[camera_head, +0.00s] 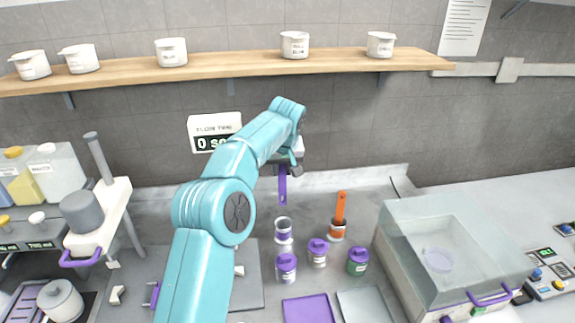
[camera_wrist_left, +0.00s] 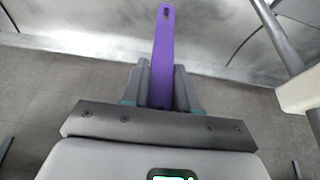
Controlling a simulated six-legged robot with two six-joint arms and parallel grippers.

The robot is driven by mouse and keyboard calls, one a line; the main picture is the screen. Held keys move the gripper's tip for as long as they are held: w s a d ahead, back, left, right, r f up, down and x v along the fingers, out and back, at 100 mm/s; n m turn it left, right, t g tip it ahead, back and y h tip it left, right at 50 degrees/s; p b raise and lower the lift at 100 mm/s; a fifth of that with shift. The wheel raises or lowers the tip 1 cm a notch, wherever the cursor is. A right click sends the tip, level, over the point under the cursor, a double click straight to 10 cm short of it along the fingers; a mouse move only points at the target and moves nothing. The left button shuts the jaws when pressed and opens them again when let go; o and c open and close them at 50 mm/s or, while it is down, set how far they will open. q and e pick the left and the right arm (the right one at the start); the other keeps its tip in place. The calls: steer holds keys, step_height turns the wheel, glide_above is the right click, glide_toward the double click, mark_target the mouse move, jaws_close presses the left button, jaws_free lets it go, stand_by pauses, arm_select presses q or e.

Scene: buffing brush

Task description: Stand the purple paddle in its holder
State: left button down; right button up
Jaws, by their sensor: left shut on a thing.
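The purple paddle (camera_head: 282,188) hangs upright from my left gripper (camera_head: 284,170), which is shut on its upper part. In the left wrist view the purple paddle (camera_wrist_left: 164,45) sticks out between the two grey fingers of my left gripper (camera_wrist_left: 161,82). A clear cup with a purple band (camera_head: 283,230), which looks like its holder, stands on the counter below the paddle. The paddle's lower end shows above the cup, apparently apart from it. My right gripper is in neither view.
An orange paddle (camera_head: 340,207) stands in an orange-banded cup (camera_head: 337,231) to the right. Purple-lidded jars (camera_head: 286,266) stand in front. A clear-lidded box (camera_head: 450,250) is at right, a grey-and-white machine (camera_head: 88,215) at left. A wooden shelf (camera_head: 230,67) with white tubs runs behind.

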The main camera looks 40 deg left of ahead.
mark_target(283, 198)
arm_select(q)
steer(key=shift+d+f, duration=0.15)
steer(key=shift+f, duration=0.35)
step_height(283, 198, down, 2)
steer(key=shift+w+b, duration=0.15)
steer(key=shift+b, duration=0.3)
steer(key=shift+f+b, duration=0.6)
steer(key=shift+f, duration=0.15)
steer(key=shift+f+b, duration=0.7)
steer(key=shift+b, duration=0.05)
steer(key=shift+f+b, duration=2.3)
steer(key=shift+f, duration=0.7)
